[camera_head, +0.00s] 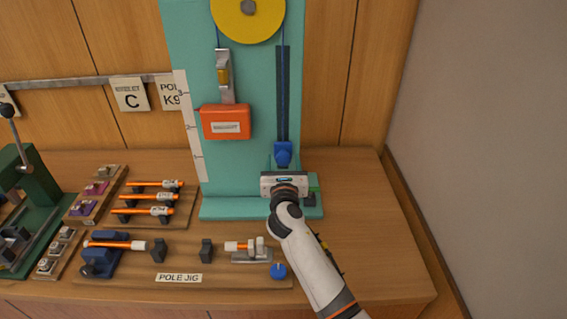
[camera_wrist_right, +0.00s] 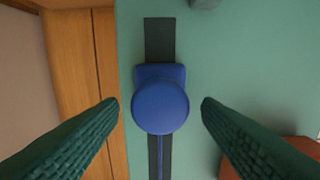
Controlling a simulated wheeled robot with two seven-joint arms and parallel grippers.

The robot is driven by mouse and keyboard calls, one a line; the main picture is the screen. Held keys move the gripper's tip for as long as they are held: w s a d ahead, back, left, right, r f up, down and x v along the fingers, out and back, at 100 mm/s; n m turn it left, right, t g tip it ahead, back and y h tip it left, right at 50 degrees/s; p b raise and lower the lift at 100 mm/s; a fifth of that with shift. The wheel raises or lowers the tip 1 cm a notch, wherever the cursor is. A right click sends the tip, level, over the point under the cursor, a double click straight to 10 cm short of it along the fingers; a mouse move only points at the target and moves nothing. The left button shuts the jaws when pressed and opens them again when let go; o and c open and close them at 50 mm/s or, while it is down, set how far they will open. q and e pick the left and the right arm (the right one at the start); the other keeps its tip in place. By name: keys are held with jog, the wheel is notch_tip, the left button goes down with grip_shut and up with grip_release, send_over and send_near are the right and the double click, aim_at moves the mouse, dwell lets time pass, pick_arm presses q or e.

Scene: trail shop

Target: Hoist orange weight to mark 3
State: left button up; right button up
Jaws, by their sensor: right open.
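The orange weight (camera_head: 227,122) hangs by a metal hook piece (camera_head: 223,72) on the teal board (camera_head: 245,180). Its body is level with mark 2 on the white scale (camera_head: 190,125), its top edge a little below mark 3. A blue cord runs over the yellow pulley (camera_head: 248,14) down to a blue handle (camera_head: 283,154) low in the dark slot (camera_head: 282,90). My right gripper (camera_head: 284,173) is just in front of and below the handle. In the right wrist view the open fingers (camera_wrist_right: 161,103) flank the handle's round knob (camera_wrist_right: 160,106), with gaps on both sides. My left gripper is out of view.
A pole jig (camera_head: 180,278) with orange-white poles lies at the front left. Several poles (camera_head: 150,197) rest on a rack behind it. A green lever press (camera_head: 30,195) stands far left. The bench's right end (camera_head: 375,230) is mostly clear beside my arm, near a grey wall.

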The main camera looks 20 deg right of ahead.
jog(key=shift+c, duration=0.6)
grip_shut()
notch_tip(320, 180, down, 5)
jog(key=b, duration=0.3)
jog(key=shift+o, duration=0.6)
grip_release()
jog(key=shift+r, duration=0.15)
jog(key=shift+s, duration=0.15)
jog(key=b+v, duration=0.2)
jog(key=v, duration=1)
